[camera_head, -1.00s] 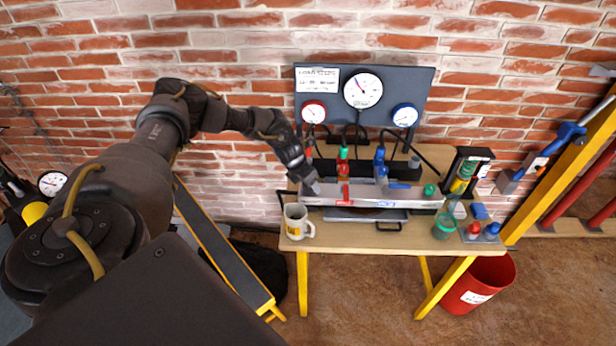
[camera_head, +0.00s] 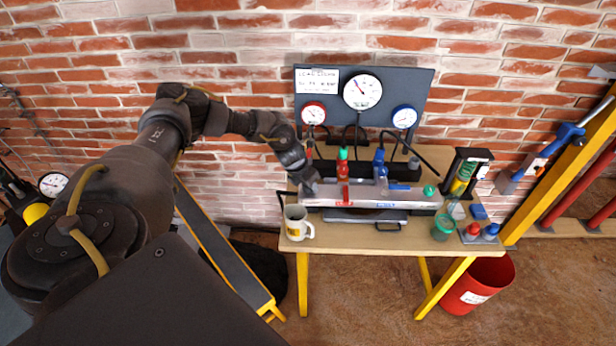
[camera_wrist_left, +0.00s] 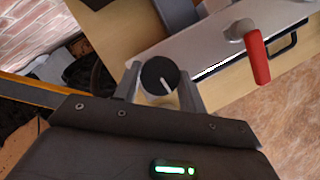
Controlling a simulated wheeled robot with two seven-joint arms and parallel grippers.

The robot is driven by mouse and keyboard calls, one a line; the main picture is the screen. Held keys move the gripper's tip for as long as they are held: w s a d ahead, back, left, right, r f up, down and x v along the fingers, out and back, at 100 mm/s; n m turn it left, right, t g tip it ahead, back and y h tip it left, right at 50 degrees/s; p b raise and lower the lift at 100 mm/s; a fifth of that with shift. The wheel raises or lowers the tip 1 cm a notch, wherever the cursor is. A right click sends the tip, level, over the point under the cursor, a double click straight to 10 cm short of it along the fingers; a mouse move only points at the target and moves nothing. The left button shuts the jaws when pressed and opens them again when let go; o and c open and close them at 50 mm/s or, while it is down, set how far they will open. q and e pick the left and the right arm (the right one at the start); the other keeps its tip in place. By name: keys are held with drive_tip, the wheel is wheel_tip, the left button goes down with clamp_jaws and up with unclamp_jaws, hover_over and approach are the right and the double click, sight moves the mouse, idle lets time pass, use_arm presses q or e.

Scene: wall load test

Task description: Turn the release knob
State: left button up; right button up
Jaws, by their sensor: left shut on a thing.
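The release knob (camera_wrist_left: 158,72), round and black with a white pointer line, sits between the two fingers of my left gripper (camera_wrist_left: 159,86) in the left wrist view. The gripper is shut on it. In the head view my left gripper (camera_head: 310,190) reaches down to the left end of the grey metal manifold (camera_head: 410,197) on the table, and the knob is hidden behind it. The white line points down and slightly right in the wrist view. My right gripper is not in view.
A red lever (camera_wrist_left: 258,58) stands right of the knob. A mug (camera_head: 296,222) is just in front of the gripper. Red and blue bottle-like fittings (camera_head: 380,165) and a gauge panel (camera_head: 415,85) stand behind. A green cup (camera_head: 442,228) is at right.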

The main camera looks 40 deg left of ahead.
use_arm(q)
drive_tip(key=n+p, duration=0.1)
drive_tip(key=n, duration=0.1)
drive_tip(key=n+y+p, duration=0.1)
drive_tip(key=n, duration=0.1)
drive_tip(key=shift+d+r+y+p, duration=0.15)
drive_tip(key=shift+r+y+p, duration=0.05)
drive_tip(key=shift+y+p, duration=0.15)
drive_tip(key=n+p, duration=0.1)
drive_tip(key=n, duration=0.1)
drive_tip(key=n+g+y+p, duration=0.1)
drive_tip(key=n+p, duration=0.1)
drive_tip(key=n, duration=0.1)
drive_tip(key=shift+w+d+n+y, duration=0.1)
drive_tip(key=shift+w+n+y, duration=0.05)
drive_tip(key=shift+n+y, duration=0.15)
drive_tip(key=n+g+y+p, duration=0.1)
drive_tip(key=n, duration=0.2)
drive_tip(key=shift+n+p, duration=0.3)
drive_tip(key=shift+p, duration=0.1)
drive_tip(key=shift+w+f+n+g+y, duration=0.15)
drive_tip(key=shift+n+g, duration=0.25)
drive_tip(key=shift+n, duration=0.5)
drive_tip(key=shift+r+n+g+y, duration=0.1)
drive_tip(key=shift+n+g, duration=0.3)
drive_tip(key=shift+n, duration=0.5)
drive_tip(key=o, duration=1)
drive_tip(key=shift+f, duration=0.1)
drive_tip(key=shift+d, duration=0.1)
